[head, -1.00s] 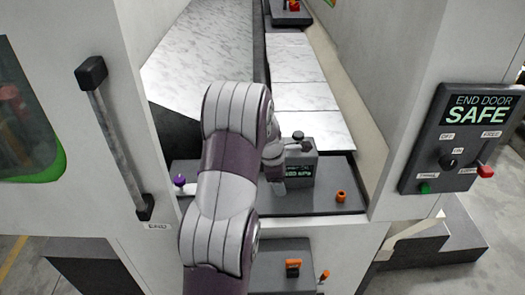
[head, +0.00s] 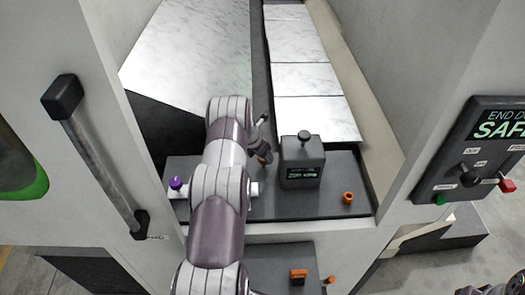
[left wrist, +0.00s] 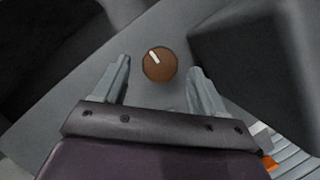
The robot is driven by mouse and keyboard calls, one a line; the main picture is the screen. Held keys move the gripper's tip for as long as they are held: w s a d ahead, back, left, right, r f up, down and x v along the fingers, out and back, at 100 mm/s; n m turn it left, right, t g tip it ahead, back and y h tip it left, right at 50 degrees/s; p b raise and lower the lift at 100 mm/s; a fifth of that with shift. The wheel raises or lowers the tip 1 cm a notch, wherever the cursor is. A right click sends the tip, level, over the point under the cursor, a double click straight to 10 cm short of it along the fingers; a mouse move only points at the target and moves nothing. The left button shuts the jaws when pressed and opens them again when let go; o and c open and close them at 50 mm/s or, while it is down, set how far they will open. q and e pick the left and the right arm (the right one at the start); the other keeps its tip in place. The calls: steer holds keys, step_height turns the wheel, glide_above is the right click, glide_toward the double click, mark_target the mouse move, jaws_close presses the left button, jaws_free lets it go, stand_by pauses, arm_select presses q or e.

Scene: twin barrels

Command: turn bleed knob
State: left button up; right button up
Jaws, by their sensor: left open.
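A round brown knob (left wrist: 160,64) with a white pointer line shows in the left wrist view, set in a grey surface. The pointer leans to the upper left. My left gripper (left wrist: 162,88) is open, with one finger on each side of the knob and a gap on both sides. The knob sits slightly beyond the middle of the gap. In the head view my left gripper (head: 262,148) is left of the dark box, partly hidden by my wrist. A brown-orange spot beside it seems to be the same knob.
A dark box (head: 302,165) with a small display and a black top knob stands close to the right of my gripper. A purple knob (head: 176,184) is at left, an orange fitting (head: 348,198) at right. The END DOOR panel (head: 478,150) is far right.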

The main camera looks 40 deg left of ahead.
arm_select(q)
steer(key=shift+w+a+f, duration=0.15)
steer(key=shift+w+f, duration=0.2)
steer(key=shift+f, duration=0.2)
steer(key=shift+w+a+f, duration=0.1)
steer(key=shift+w+f, duration=0.25)
steer(key=shift+f, duration=0.15)
steer(key=shift+s+d+r, duration=0.4)
steer(key=shift+s+d, duration=0.1)
steer(key=shift+w+a+f, duration=0.2)
steer(key=shift+f, duration=0.05)
steer(key=c, duration=1.1)
steer(key=shift+o, duration=0.2)
arm_select(e)
steer(key=shift+r, duration=0.3)
steer(key=shift+f, duration=0.1)
